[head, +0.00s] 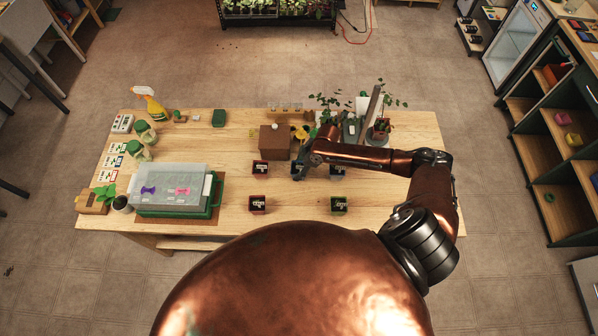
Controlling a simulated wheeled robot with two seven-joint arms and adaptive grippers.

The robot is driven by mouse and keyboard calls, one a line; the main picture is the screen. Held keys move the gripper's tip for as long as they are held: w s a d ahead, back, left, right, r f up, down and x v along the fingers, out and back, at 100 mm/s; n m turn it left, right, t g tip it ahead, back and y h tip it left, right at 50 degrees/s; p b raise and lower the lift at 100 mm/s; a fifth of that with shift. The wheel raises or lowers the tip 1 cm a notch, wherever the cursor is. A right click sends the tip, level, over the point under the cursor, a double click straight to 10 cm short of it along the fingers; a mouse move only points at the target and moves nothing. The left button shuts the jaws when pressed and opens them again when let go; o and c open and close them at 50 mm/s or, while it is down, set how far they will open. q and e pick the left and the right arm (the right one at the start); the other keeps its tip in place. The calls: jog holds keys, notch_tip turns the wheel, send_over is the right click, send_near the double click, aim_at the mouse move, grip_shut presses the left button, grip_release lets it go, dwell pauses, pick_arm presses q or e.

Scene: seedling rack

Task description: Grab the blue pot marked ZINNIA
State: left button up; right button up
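Several small square pots with white labels stand on the wooden table (230,140); the labels are too small to read. A bluish pot (297,176) stands in the middle of the back row, right below my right gripper (302,165), partly hidden by it. Another dark bluish pot (337,171) stands to its right, partly under my forearm. My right gripper points down at the middle pot; I cannot tell whether its fingers are apart, or touch it. My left gripper is out of view.
A brown box (273,139) stands behind the gripper. A lidded propagator (172,189) fills the left; plants (381,126) stand back right. The front right is clear.

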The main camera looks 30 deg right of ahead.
jog(key=c, duration=0.8)
jog(key=shift+c, duration=0.2)
jog(key=shift+r, duration=0.1)
